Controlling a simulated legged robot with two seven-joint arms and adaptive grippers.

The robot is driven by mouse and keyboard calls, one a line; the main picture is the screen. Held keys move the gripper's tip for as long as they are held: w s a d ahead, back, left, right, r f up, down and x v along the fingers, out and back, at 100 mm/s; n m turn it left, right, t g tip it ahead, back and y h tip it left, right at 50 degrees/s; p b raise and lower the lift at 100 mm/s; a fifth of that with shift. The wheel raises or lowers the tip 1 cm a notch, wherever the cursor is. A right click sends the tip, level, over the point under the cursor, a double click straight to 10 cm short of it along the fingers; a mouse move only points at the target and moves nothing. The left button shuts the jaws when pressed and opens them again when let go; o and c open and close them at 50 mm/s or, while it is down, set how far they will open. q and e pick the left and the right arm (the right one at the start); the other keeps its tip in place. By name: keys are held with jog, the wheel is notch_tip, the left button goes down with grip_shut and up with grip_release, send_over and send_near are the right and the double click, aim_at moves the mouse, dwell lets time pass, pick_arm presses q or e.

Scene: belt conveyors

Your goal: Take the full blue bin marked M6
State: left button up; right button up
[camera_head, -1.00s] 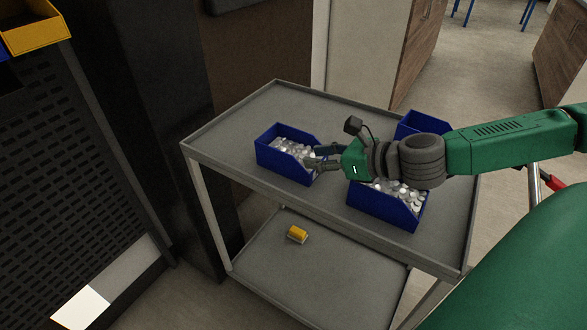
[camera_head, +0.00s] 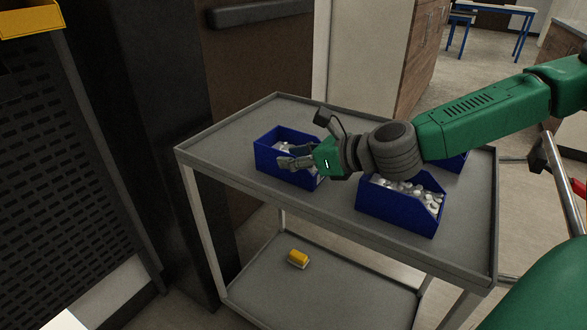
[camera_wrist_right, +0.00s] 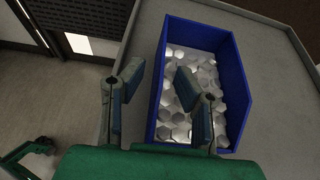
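A blue bin full of pale hex-shaped pieces (camera_head: 268,166) stands on the cart's top shelf at the left. It also shows in the right wrist view (camera_wrist_right: 241,85). I can read no M6 mark on it. My right gripper (camera_head: 285,158) is over this bin in the head view. In the right wrist view, the right gripper (camera_wrist_right: 155,85) is open, one finger over the pieces and the other outside the bin's left wall. The wall runs between the fingers; I cannot tell whether they touch it. My left gripper is not in view.
A second filled blue bin (camera_head: 398,210) stands to the right on the grey cart (camera_head: 225,133). A third blue bin (camera_head: 453,163) is partly hidden behind my right arm. A yellow object (camera_head: 298,258) lies on the lower shelf. A dark perforated panel (camera_head: 60,170) stands left.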

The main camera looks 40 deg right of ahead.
aim_at(282, 178)
jog(key=shift+b+x, duration=0.45)
jog(key=shift+x, duration=1.1)
jog(key=shift+d, duration=0.1)
grip_shut()
jog(key=shift+r, duration=0.1)
